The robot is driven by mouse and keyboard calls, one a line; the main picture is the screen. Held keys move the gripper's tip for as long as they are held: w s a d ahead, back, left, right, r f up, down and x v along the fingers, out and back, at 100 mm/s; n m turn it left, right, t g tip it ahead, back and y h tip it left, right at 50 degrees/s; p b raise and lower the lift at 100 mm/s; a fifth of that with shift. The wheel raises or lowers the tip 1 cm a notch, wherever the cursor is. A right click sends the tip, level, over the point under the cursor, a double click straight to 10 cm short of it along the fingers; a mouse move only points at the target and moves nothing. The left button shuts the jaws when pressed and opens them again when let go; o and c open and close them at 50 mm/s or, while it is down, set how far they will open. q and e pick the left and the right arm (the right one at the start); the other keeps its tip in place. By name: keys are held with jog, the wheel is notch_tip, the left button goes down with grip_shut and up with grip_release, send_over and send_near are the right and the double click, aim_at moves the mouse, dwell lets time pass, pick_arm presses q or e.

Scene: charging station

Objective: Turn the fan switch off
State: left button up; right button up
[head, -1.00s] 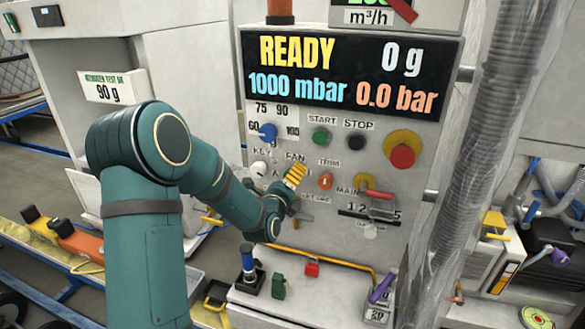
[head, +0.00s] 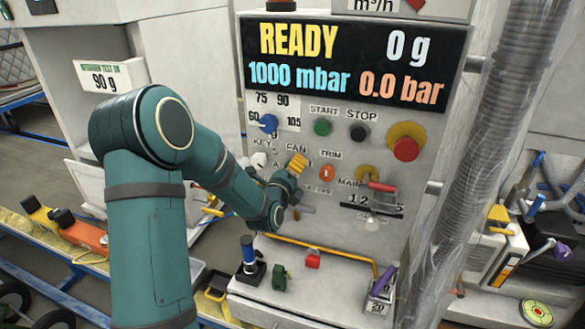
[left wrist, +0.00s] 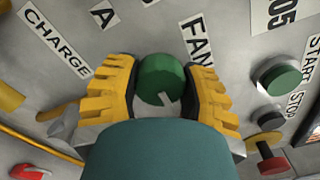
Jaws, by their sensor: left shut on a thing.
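The fan switch is a round green knob (left wrist: 160,78) with a white pointer mark, beside the FAN label (left wrist: 196,40) in the left wrist view. My left gripper (left wrist: 160,92) has its yellow ridged fingers on either side of the knob and is shut on it. In the head view the gripper (head: 290,174) is at the panel just below the FAN label (head: 297,148), and its fingers hide the knob there. My right gripper is not in view.
Nearby on the panel are a blue knob (head: 268,123), a green START button (head: 322,127), a black STOP button (head: 359,132), a red button (head: 405,149) and an orange TRIM control (head: 327,173). A red-handled MAIN lever (head: 382,187) sits lower right. A shelf (head: 300,290) with small items juts out below.

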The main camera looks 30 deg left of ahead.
pick_arm(q)
jog(key=shift+f+n+b, duration=0.1)
jog(key=shift+n+b, duration=0.5)
jog(key=shift+b, duration=0.35)
jog(key=n+b, duration=0.4)
jog(key=shift+b, duration=0.35)
jog(key=shift+n+b, duration=0.5)
jog(key=shift+n, duration=1.4)
jog(key=shift+r+n, duration=0.2)
jog(key=shift+n, duration=0.7)
jog(key=n, duration=0.3)
jog(key=shift+n, duration=2)
